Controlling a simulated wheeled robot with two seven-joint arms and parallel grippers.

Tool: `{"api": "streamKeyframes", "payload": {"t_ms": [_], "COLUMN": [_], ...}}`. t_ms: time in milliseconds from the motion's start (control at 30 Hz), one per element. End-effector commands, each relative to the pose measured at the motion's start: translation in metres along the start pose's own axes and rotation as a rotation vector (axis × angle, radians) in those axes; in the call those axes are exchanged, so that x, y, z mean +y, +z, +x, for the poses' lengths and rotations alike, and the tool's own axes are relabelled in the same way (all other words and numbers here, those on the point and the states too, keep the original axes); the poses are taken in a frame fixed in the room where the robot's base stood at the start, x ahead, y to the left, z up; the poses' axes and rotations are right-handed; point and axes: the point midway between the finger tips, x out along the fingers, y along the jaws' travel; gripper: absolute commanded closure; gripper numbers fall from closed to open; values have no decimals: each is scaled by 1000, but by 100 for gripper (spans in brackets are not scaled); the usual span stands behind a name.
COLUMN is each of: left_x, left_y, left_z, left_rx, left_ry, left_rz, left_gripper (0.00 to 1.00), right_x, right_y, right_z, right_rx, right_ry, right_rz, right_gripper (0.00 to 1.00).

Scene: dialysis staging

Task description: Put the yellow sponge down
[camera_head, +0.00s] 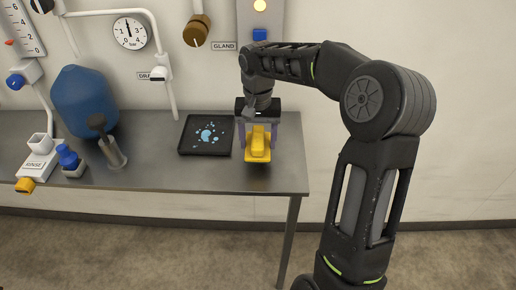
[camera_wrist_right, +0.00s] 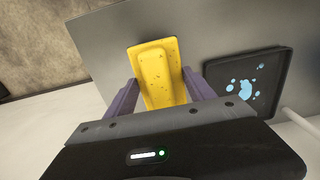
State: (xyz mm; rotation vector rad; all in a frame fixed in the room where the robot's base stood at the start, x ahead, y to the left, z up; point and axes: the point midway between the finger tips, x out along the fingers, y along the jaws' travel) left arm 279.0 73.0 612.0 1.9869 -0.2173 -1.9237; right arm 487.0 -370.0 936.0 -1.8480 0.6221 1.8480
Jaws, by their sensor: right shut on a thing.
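The yellow sponge (camera_head: 257,155) is at the right part of the steel table. It shows as a flat, speckled slab with a narrower raised block on top in the right wrist view (camera_wrist_right: 155,70). My right gripper (camera_head: 258,140) points down over it, its purple fingers on either side of the raised block, shut on it. I cannot tell whether the slab touches the table or hangs just above it. A black square tray (camera_head: 182,150) with light blue wet spots lies just left of the sponge; it also shows in the right wrist view (camera_wrist_right: 212,84). My left gripper is not in view.
The steel table (camera_head: 200,178) has bare room in front of the tray. A blue tank (camera_head: 83,98), a metal cylinder (camera_head: 115,155) and a white RINSE unit (camera_head: 38,160) stand at left. Pipes, a gauge (camera_head: 130,33) and a brown knob (camera_head: 196,30) are on the wall.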

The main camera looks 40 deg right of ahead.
Motion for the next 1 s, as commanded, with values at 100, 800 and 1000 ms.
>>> {"api": "streamKeyframes", "payload": {"t_ms": [100, 800, 1000], "left_x": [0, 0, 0], "left_y": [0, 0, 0], "left_z": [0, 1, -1], "left_rx": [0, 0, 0], "left_ry": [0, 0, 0], "left_rz": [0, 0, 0], "left_gripper": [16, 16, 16], "right_x": [0, 0, 0], "right_y": [0, 0, 0], "right_z": [2, 42, 40], "right_rx": [-1, 0, -1], "right_ry": [1, 0, 0], "right_rz": [0, 0, 0], "right_gripper": [70, 70, 21]}}
